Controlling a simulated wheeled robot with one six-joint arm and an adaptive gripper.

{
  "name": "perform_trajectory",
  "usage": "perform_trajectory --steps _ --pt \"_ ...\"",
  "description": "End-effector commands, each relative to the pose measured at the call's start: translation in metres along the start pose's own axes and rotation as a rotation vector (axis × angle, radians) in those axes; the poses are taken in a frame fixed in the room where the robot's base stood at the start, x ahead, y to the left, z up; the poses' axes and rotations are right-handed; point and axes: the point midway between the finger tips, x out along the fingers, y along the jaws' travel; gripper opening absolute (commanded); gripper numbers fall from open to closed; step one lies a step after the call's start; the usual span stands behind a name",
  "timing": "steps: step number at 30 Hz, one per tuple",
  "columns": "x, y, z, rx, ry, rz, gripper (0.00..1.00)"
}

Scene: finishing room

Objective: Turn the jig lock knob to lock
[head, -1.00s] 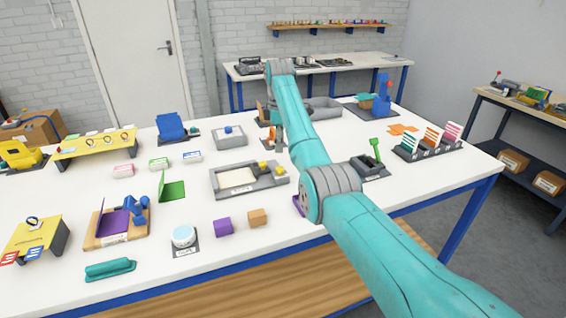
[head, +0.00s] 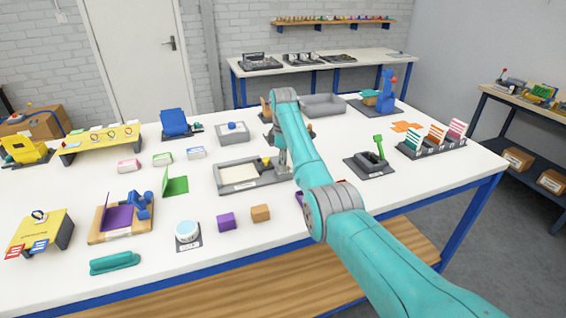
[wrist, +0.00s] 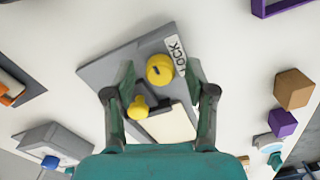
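The grey jig (head: 262,180) lies on the white table with a cream plate (head: 238,174) set in it. In the wrist view the jig (wrist: 100,75) carries a round yellow knob (wrist: 159,69) with a dark slot line, beside a label reading "LOCK" (wrist: 175,54). A second, smaller yellow piece (wrist: 138,107) sits by the cream plate (wrist: 170,124). My gripper (wrist: 158,75) is open, its fingers on either side of the round knob in this view. Contact cannot be told. In the head view my gripper (head: 281,163) is at the jig's right end, partly hiding it.
A purple block (head: 226,222) and an orange-brown block (head: 260,213) stand in front of the jig. A green upright piece (head: 175,182) is to its left. A grey box with a blue knob (head: 232,132) stands behind. A grey base with a green lever (head: 370,163) is to the right.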

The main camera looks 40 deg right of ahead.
Motion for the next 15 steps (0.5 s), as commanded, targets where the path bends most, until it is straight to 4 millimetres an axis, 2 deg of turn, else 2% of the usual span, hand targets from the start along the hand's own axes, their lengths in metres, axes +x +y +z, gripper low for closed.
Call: perform_trajectory --steps 1,6,7,15 --pt "0.0 0.0 0.0 0.0 0.0 0.0 0.46" --pt "-0.0001 0.0 0.0 0.0 0.0 0.0 0.03" --pt "-0.0001 0.0 0.0 0.0 0.0 0.0 0.0" --pt "-0.0001 0.0 0.0 0.016 0.0 0.0 0.0"
